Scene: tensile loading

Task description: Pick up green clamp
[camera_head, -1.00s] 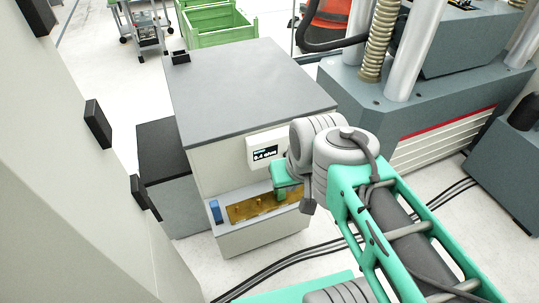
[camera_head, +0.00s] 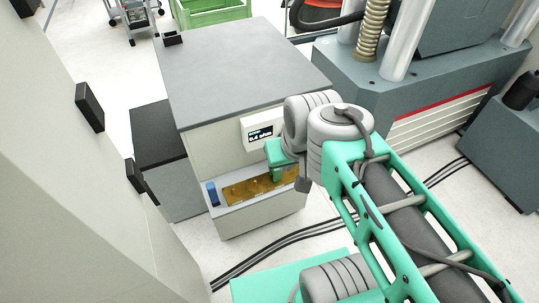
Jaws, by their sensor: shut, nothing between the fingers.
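My arm reaches from the lower right to the front of a grey cabinet (camera_head: 240,70). My gripper (camera_head: 280,174), at the end of the arm, is green and small in the view. It is shut and holds nothing, over or at the brass-coloured plate (camera_head: 245,187) in the cabinet's front tray. Its fingertips are hard to make out, and I cannot tell whether they touch the plate. I cannot pick out a green clamp apart from my own green arm parts. The wrist hides the right end of the tray.
A blue block (camera_head: 212,193) stands at the tray's left end. A small display (camera_head: 262,133) is above the tray. A grey machine (camera_head: 400,95) with columns stands to the right. Black cables (camera_head: 275,242) cross the floor. A green crate (camera_head: 210,12) is at the back.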

